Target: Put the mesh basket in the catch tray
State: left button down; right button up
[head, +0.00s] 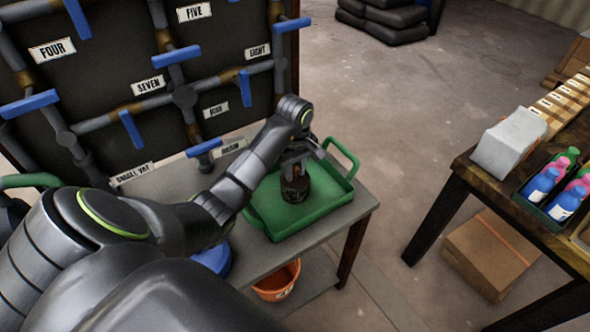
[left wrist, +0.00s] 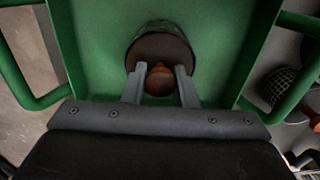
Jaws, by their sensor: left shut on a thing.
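The green catch tray (head: 265,202) lies on the grey table, with a raised handle at each end. A dark, round thing, which I take for the mesh basket (head: 295,187), is inside the tray's walls and looks upright. Its weave is too small to make out. My left gripper (head: 297,160) is above it. In the left wrist view my left gripper (left wrist: 160,82) is shut on the orange-brown knob on top of the basket (left wrist: 160,42), over the green tray floor (left wrist: 95,50). I cannot tell whether the basket touches the floor. My right gripper is not in view.
A pipe panel (head: 120,60) with blue valve handles and labels stands behind the table (head: 352,212). An orange bucket (head: 277,282) is below. A side table (head: 462,168) with bottles (head: 540,185) and a grey block (head: 510,140) is at right. Clear floor lies between.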

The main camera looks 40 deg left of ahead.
pick_arm(q)
jog(key=shift+f, duration=0.25)
jog(key=c, duration=1.2)
grip_release()
jog(key=shift+r, duration=0.1)
jog(key=shift+o, duration=0.2)
jog(key=shift+r, duration=0.15)
notch_tip(320, 180, up, 3)
jog(key=shift+r+p, duration=0.1)
jog(key=shift+p, duration=0.6)
notch_tip(320, 180, up, 9)
jog(key=p, duration=0.9)
